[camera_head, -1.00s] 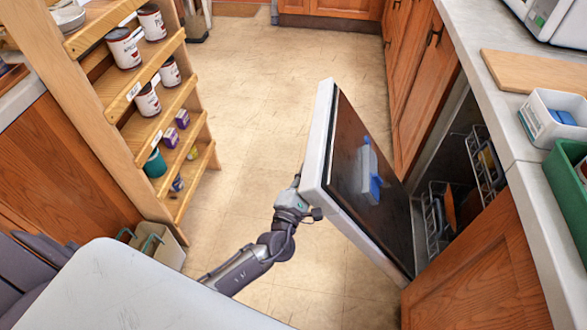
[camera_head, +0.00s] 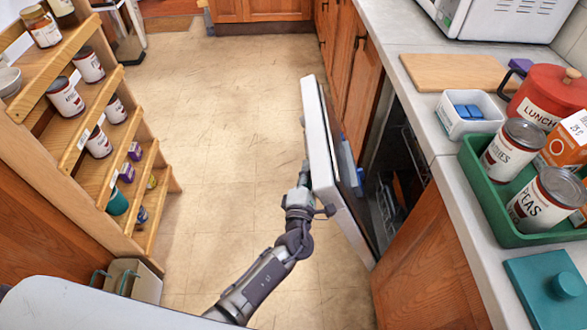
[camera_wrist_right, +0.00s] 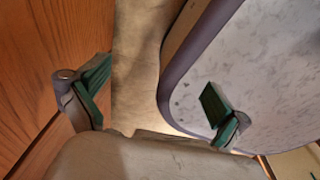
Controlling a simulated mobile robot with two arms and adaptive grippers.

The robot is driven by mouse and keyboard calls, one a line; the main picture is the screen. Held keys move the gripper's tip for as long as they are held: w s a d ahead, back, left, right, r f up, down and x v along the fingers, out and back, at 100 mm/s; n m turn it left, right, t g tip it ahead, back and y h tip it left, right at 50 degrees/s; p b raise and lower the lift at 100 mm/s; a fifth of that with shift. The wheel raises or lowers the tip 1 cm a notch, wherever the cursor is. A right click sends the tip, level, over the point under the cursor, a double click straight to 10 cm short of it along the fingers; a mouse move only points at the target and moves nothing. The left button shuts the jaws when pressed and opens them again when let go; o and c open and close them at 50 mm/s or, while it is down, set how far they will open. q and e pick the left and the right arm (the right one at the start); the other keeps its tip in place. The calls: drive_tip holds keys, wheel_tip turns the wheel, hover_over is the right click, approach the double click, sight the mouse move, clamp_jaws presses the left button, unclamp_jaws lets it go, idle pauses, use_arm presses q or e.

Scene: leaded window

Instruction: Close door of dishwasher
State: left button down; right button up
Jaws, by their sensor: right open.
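The dishwasher door (camera_head: 322,150) is white on its outer face and stands partly open, tilted up from the cabinet. Its inner side, with a blue and grey part, is now seen almost edge-on. The dishwasher opening with its dark racks (camera_head: 393,195) shows behind it, between wooden cabinets. My left gripper (camera_head: 304,182) is at the door's outer face and appears to touch it. Its fingers are too small and hidden to tell open from shut. My right gripper (camera_wrist_right: 156,88) shows only in the right wrist view, with its green-padded fingers spread apart and nothing between them.
A wooden shelf (camera_head: 95,130) with cans stands at the left. The counter at the right bears a cutting board (camera_head: 462,73), a white bin (camera_head: 468,125), a red canister (camera_head: 545,98) and a green tray (camera_head: 490,205) of cans. Tiled floor (camera_head: 225,110) between is clear.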

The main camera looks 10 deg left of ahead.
use_arm(q)
drive_tip(key=shift+w+d+r+m+p, duration=0.2)
drive_tip(key=shift+d+r, duration=0.15)
drive_tip(key=shift+d, duration=0.25)
drive_tip(key=shift+w+d+r+m+p, duration=0.15)
drive_tip(key=shift+d+r, duration=0.15)
drive_tip(key=shift+d, duration=0.3)
drive_tip(key=shift+s, duration=0.25)
